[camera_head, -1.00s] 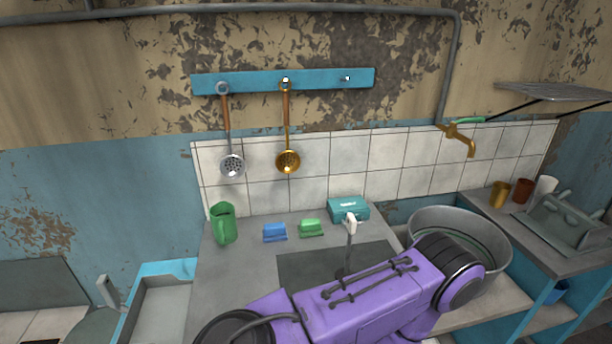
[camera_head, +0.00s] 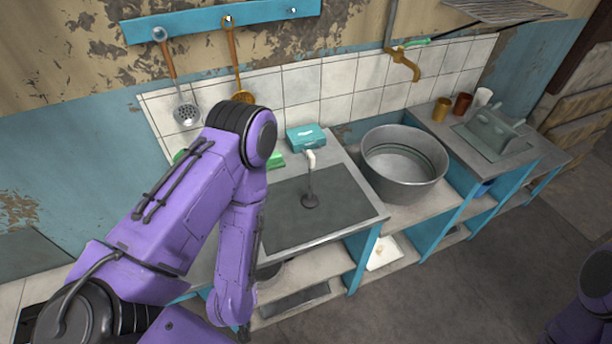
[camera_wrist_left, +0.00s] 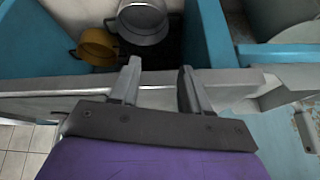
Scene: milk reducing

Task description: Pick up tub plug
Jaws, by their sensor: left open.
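My right gripper is not seen.
Open shelves lie below the counter. The left wrist view shows a metal pot (camera_wrist_left: 145,18) and a yellow pot (camera_wrist_left: 97,46). The floor in front is clear.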

